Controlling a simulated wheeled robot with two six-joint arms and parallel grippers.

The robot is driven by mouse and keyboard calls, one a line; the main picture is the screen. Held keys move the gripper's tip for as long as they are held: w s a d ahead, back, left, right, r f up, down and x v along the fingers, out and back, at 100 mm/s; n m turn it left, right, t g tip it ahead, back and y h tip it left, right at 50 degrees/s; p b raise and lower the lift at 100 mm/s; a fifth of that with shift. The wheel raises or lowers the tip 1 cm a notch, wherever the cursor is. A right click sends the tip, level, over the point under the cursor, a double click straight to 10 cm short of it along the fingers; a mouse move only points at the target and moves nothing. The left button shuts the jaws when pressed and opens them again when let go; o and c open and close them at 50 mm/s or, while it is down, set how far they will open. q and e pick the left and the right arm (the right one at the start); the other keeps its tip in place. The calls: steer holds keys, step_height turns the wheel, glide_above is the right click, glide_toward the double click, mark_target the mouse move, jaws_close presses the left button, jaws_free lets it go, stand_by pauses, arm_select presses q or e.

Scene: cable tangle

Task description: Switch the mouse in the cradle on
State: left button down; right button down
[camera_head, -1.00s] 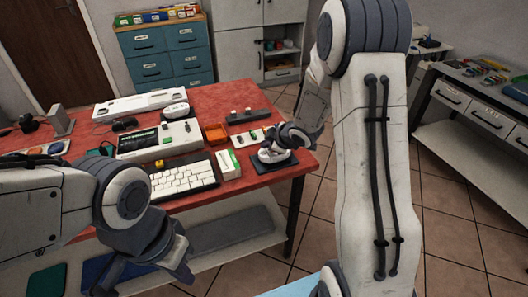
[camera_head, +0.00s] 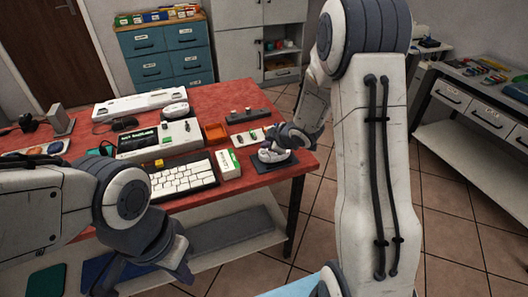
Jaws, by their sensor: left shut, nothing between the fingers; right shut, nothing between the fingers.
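A white mouse (camera_head: 271,156) sits in a dark cradle (camera_head: 280,165) near the red table's right front corner. My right gripper (camera_head: 270,147) is shut and empty, right at the mouse. It partly covers the mouse, so I cannot tell whether it touches it. The mouse's switch is too small or hidden to make out. My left gripper (camera_head: 183,274) is shut and empty, low in front of the table, away from the mouse. A second white mouse (camera_head: 175,109) lies further back on the table.
Left of the cradle are a green-and-white box (camera_head: 228,163), a white keyboard (camera_head: 183,178) and a panel with a dark screen (camera_head: 140,140).

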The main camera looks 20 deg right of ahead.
mark_target(267, 154)
steer(key=shift+f, duration=0.3)
steer(key=shift+f+b, duration=0.4)
steer(key=shift+b, duration=0.05)
stand_by(0.4)
steer(key=shift+r, duration=0.15)
steer(key=shift+r+p, duration=0.75)
steer(key=shift+p, duration=0.15)
steer(key=shift+r, duration=0.1)
step_height(267, 154, up, 6)
steer(key=p, duration=0.5)
steer(key=shift+p, duration=0.4)
